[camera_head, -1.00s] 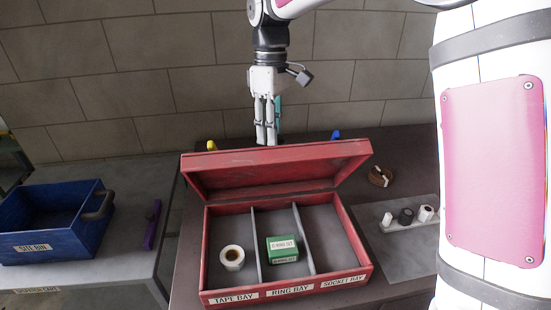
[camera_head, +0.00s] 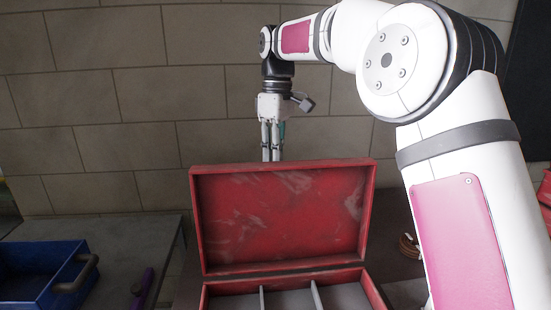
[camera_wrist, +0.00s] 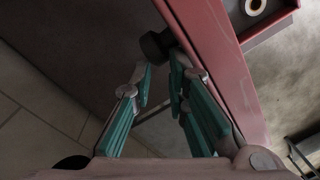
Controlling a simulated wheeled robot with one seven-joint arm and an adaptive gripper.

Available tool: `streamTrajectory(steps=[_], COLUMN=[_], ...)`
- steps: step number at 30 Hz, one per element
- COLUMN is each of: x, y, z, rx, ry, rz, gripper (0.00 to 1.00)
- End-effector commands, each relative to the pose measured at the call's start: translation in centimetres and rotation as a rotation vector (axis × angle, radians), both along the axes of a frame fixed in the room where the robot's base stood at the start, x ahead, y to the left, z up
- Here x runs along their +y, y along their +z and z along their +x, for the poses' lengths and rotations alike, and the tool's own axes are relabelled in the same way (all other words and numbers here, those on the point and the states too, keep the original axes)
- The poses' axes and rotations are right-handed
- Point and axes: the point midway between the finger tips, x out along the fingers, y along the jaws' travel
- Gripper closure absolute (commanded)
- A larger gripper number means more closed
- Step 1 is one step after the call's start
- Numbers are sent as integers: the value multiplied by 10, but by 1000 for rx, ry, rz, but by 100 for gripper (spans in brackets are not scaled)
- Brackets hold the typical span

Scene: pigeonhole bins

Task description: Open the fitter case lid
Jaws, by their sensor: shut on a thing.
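The red fitter case (camera_head: 236,302) stands open on the dark bench, its dividers partly visible at the picture's bottom edge. Its red lid (camera_head: 280,215) stands steeply raised at the back, scuffed inner face towards me. My gripper (camera_head: 272,158) is behind the lid's top edge, fingers pointing down, tips hidden by the lid. In the wrist view, my teal-padded gripper (camera_wrist: 163,68) is shut on a dark knob (camera_wrist: 156,44) beside the red lid (camera_wrist: 222,70). The exact contact is hard to see. A white roll (camera_wrist: 256,6) shows in the case beyond.
A blue bin (camera_head: 35,275) and a purple-handled tool (camera_head: 143,288) are on the grey side bench at left. A brown ring-shaped object (camera_head: 408,246) is right of the lid, beside my arm. A tiled wall (camera_head: 100,100) stands behind.

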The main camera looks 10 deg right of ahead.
Motion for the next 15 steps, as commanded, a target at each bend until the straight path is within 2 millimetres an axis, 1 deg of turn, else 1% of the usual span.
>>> streamTrajectory(steps=[1,12,13,14,15], x=[-22,-22,-22,-22,-22], y=[-37,-36,-36,-36,-36], z=[1,1,0,0,0], rx=[70,75,75,75,75], ry=[-25,-24,-24,-23,-23], rz=[-45,-47,-47,-47,-47], gripper=[100,100,83,76,67])
